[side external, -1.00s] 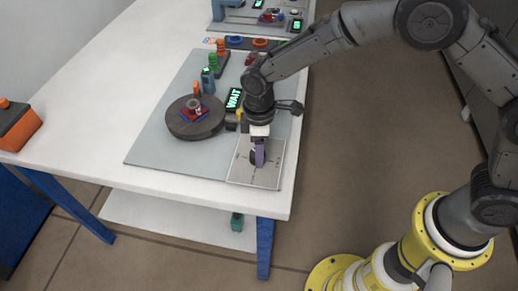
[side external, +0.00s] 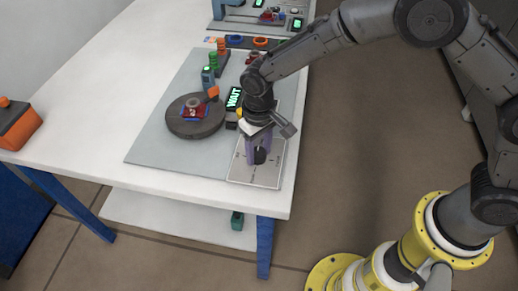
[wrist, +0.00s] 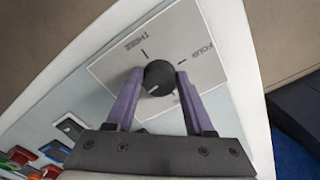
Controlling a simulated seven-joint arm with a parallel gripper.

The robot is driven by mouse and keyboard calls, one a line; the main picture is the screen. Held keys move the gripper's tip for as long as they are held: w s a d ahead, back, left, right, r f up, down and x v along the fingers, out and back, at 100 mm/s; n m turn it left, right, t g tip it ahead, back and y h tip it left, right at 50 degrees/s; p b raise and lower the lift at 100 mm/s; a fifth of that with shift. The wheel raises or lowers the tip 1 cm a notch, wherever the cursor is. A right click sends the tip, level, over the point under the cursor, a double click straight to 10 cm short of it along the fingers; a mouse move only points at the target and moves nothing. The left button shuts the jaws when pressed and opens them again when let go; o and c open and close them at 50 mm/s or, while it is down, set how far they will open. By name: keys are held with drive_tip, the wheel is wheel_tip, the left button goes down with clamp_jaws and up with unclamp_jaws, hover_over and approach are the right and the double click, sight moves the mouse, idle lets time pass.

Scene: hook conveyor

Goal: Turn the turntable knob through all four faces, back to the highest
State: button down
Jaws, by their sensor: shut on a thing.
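The black knob (wrist: 158,77) sits on a light plate (side external: 268,176) at the table's near corner. In the wrist view, the words THREE and FOUR are readable on this plate, and another label is partly hidden by a finger. A pale mark shows on the knob's lower left. My gripper (wrist: 154,78) has its purple fingers shut on the knob, one on each side; it also shows in the side view (side external: 259,158). The dark round turntable (side external: 195,128) carries a small red and blue block with a pale ring (side external: 193,108).
A display (side external: 234,98) reads WAIT beside the turntable. An orange piece (side external: 212,92) is at the turntable's back edge, near a grey post (side external: 208,78). Green and orange stacked pieces stand behind. An orange box (side external: 18,125) is at far left.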

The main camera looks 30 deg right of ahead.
sight(259, 153)
drive_tip(key=shift+r+m, duration=0.1)
drive_tip(key=shift+m, duration=0.4)
drive_tip(key=shift+c, duration=1.4)
unclamp_jaws()
wheel_tip(259, 153, up, 14)
